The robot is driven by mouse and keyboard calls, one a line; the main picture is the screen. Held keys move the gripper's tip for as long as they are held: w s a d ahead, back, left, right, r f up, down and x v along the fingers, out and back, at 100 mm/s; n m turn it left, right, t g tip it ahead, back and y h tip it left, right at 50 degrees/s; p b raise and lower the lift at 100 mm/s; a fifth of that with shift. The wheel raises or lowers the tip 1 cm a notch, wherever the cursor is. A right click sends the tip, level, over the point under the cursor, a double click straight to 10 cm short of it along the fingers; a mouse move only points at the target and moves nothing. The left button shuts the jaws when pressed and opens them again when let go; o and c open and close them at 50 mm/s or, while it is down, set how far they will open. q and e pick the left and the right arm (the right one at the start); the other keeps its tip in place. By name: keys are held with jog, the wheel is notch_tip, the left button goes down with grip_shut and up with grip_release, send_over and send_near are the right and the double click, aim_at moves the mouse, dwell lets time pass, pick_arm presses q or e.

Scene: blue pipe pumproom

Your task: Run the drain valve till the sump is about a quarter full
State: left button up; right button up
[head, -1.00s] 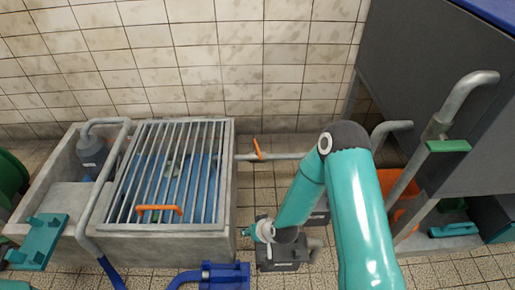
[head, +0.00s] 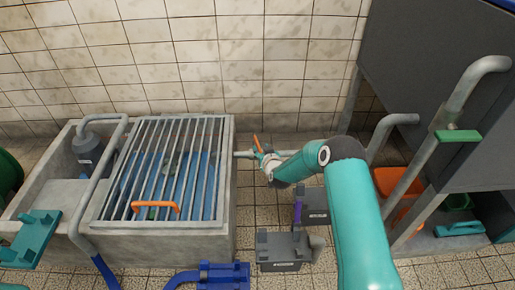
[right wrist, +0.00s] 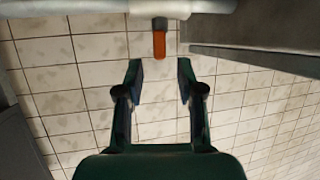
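The drain valve's orange lever (head: 257,143) stands tilted up on a grey pipe (head: 243,154) that runs out of the right side of the concrete sump (head: 165,242). A grey bar grating (head: 130,180) covers the sump. Blue shows between the bars; I cannot tell the water level. My right gripper (head: 264,158) is at the pipe, close to the lever. In the right wrist view its fingers (right wrist: 160,72) are open and empty, with the orange lever (right wrist: 159,43) beyond the gap between them. No contact shows. My left gripper is not in view.
An orange handle (head: 156,207) lies on the grating. A grey pump (head: 88,146) with a bent pipe stands at left. A grey box (head: 283,250) and blue pipework (head: 215,276) are on the floor. A dark tank (head: 430,90) on legs stands at right.

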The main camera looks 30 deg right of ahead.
aim_at(258, 145)
jog(key=shift+b+x, duration=1.2)
jog(key=shift+x, duration=1.95)
grip_shut()
